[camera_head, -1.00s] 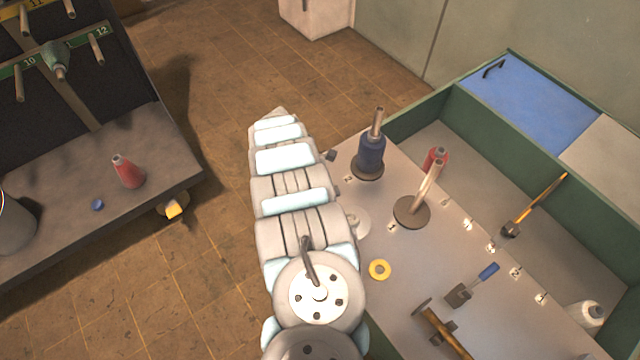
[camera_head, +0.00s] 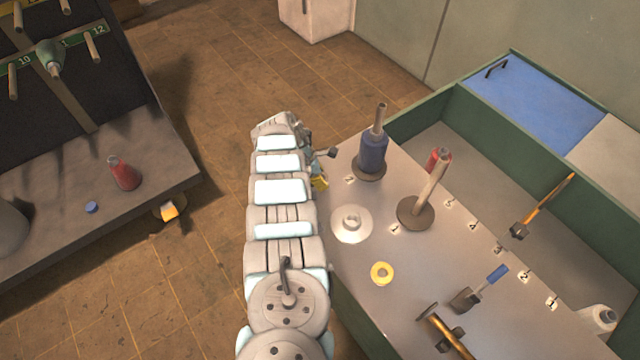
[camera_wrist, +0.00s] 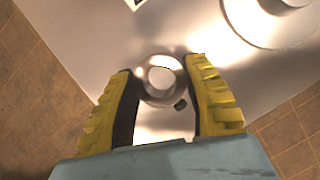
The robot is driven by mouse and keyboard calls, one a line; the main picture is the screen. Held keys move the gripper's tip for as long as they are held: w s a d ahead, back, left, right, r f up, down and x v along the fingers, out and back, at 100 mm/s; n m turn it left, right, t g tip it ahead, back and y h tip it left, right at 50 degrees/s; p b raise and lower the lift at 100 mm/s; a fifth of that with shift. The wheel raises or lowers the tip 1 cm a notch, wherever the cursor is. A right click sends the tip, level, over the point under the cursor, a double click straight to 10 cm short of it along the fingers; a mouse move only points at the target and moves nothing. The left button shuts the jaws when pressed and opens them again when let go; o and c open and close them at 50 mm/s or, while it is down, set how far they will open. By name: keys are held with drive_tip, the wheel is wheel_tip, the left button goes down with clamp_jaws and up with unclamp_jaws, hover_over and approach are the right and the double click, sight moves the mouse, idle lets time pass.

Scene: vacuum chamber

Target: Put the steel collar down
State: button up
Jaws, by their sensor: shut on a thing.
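The steel collar (camera_wrist: 160,80) is a shiny round ring with a pale round middle, and a small dark spot shows at its lower right. It sits between the yellow and black fingers of my gripper (camera_wrist: 160,68), which are shut on it. The grey tabletop (camera_wrist: 100,35) lies beneath; I cannot tell whether the collar touches it. In the head view a bit of yellow finger of my gripper (camera_head: 319,183) shows at the table's left edge, beside my arm. The collar is not clearly seen there.
A white flanged disc (camera_head: 351,224) lies close to my gripper. Behind stand a post with a blue spool (camera_head: 372,152) and a bare post (camera_head: 428,190).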

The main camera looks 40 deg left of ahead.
drive_tip(key=shift+f+b, duration=0.8)
drive_tip(key=shift+f, duration=0.8)
drive_tip(key=shift+f, duration=0.15)
drive_tip(key=o, duration=1.2)
drive_tip(key=shift+c, duration=0.2)
drive_tip(key=shift+r, duration=0.2)
drive_tip(key=shift+r+p, duration=0.35)
drive_tip(key=p+v, duration=0.4)
drive_tip(key=v, duration=0.7)
drive_tip(key=shift+s+p, duration=0.15)
drive_tip(key=shift+p, duration=0.15)
drive_tip(key=shift+s+a+r, duration=0.1)
